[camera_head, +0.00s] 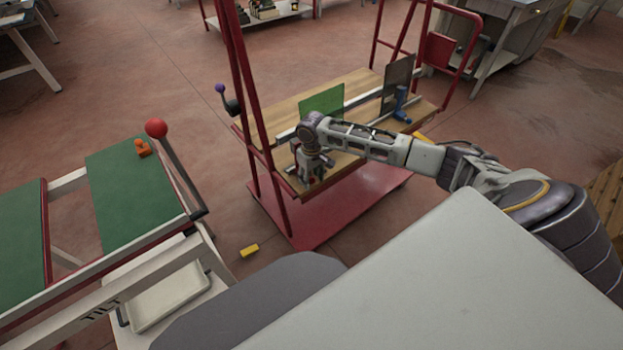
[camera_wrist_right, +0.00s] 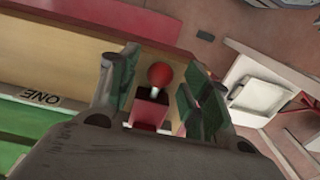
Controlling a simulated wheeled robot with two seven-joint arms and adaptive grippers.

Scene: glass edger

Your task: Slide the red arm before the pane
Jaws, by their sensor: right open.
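My right gripper (camera_head: 313,180) points down at the near left end of the wooden bench of the red-framed cart. In the right wrist view its fingers (camera_wrist_right: 158,92) are open, one on each side of a red ball knob (camera_wrist_right: 160,75) on a short pale stem. A red block (camera_wrist_right: 150,110) shows below the knob; whether the fingers touch it I cannot tell. In the head view the gripper hides most of this red part. A green pane (camera_head: 322,101) stands upright on the bench, behind the gripper. My left gripper is not in view.
A dark upright panel (camera_head: 397,82) and a blue part (camera_head: 401,105) stand at the bench's right. Red cart posts (camera_head: 262,110) rise left of my gripper. A green-topped table (camera_head: 125,200) with a red-balled lever (camera_head: 156,128) stands left. A yellow block (camera_head: 250,251) lies on the floor.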

